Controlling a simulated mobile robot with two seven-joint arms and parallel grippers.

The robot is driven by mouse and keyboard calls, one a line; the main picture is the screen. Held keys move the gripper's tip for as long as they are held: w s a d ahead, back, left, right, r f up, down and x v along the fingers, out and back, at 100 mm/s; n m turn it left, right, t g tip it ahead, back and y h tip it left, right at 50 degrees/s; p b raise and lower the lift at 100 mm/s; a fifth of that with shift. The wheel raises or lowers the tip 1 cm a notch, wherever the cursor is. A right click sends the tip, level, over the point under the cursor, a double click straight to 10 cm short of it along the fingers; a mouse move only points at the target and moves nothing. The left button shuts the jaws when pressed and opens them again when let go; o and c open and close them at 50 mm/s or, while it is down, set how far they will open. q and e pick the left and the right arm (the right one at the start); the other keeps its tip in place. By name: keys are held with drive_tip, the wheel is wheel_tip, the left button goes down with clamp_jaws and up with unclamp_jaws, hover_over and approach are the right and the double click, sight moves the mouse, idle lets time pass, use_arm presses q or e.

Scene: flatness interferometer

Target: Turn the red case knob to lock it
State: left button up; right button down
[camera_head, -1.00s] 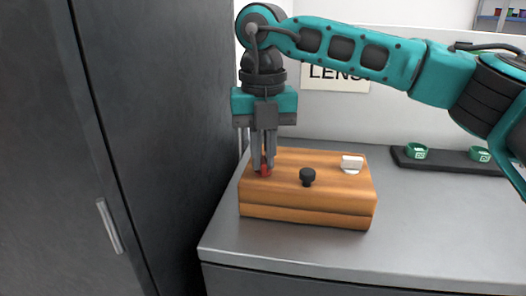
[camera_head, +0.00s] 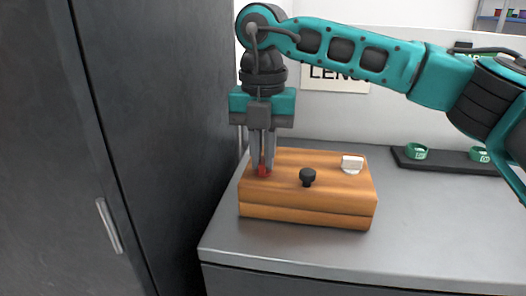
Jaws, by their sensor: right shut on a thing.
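The orange wooden case (camera_head: 320,212) sits on the grey counter, with three knobs along its top. The red case knob (camera_head: 263,171) is at the left end. The black knob (camera_head: 307,177) is in the middle and the white knob (camera_head: 352,164) is at the right. My right gripper (camera_head: 262,168) points straight down from above and is shut on the red knob. Its fingers hide part of the knob, so I cannot tell the knob's exact angle. My left gripper is out of view.
A dark cabinet (camera_head: 150,120) with a metal handle (camera_head: 109,226) stands close on the left of the case. A black tray (camera_head: 448,163) with green rings (camera_head: 416,151) lies at the back right. The counter (camera_head: 430,225) is clear to the right of the case.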

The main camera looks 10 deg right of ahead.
sight(263, 160)
drive_tip(key=c, duration=1.2)
unclamp_jaws()
drive_tip(key=shift+r, duration=0.1)
wheel_tip(263, 160, up, 13)
drive_tip(key=p, duration=0.2)
drive_tip(key=shift+p, duration=0.35)
drive_tip(key=shift+f, duration=0.2)
